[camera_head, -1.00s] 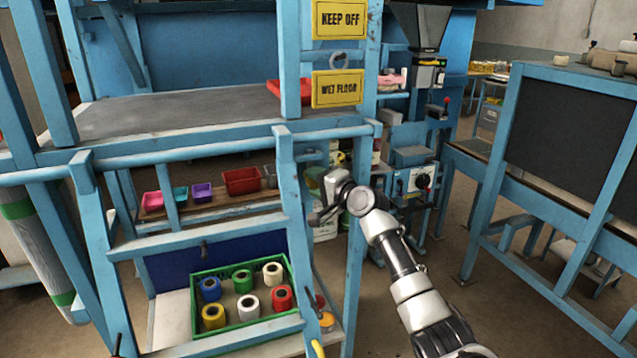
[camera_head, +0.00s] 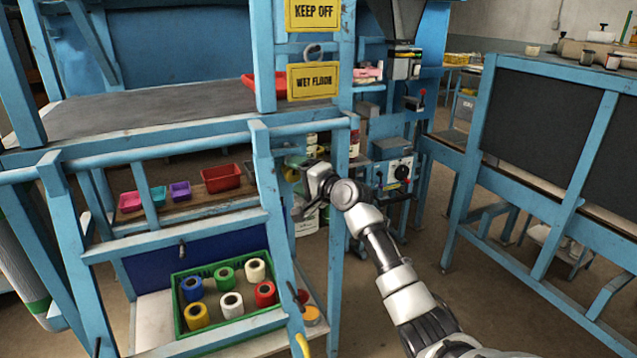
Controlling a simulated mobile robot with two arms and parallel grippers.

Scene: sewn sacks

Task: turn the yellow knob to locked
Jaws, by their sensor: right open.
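I cannot pick out the yellow knob for certain. A small yellow-green round piece (camera_head: 291,173) shows beside the blue post, partly hidden by my right gripper. A yellow curved piece (camera_head: 302,345) is cut off by the bottom edge. My right gripper (camera_head: 298,188) is open, in front of the gap right of the post and close to the yellow-green piece in the picture. I cannot tell whether they touch. No lock marking is readable. My left gripper is out of view.
Blue posts and rails of the bench (camera_head: 265,190) stand close left of the gripper. A green crate (camera_head: 178,318) holds several coloured rolls. A grey box with a black dial (camera_head: 402,172) stands behind my arm. Open floor (camera_head: 490,310) lies right.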

